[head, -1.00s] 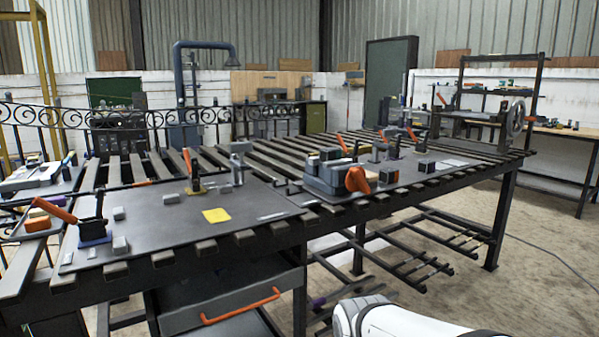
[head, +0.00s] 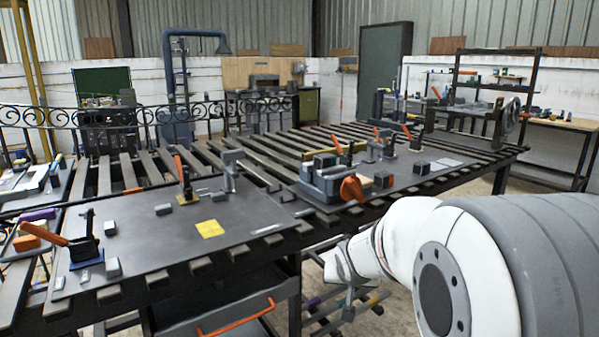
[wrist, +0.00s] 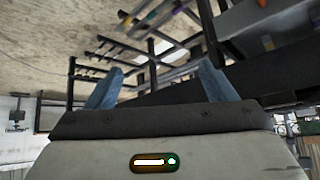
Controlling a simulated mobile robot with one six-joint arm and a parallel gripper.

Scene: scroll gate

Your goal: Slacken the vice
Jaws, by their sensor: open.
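The vice (head: 322,176) is a grey block-like body with an orange handle (head: 353,188) on its front right side. It sits on a dark plate near the front edge of the slatted table in the head view. I cannot tell from the frames how tight its jaws are. My gripper (wrist: 160,88) is open, with two bluish fingers spread apart and nothing between them in the wrist view. My white and grey arm fills the lower right of the head view, in front of the table and apart from the vice. The vice does not clearly show in the wrist view.
The slatted table (head: 107,176) carries orange-handled clamps (head: 186,178), small grey blocks (head: 384,179) and a yellow square (head: 210,229). An orange drawer handle (head: 236,318) sticks out below. A lower rack (wrist: 150,75) shows in the wrist view. Open floor lies right of the table.

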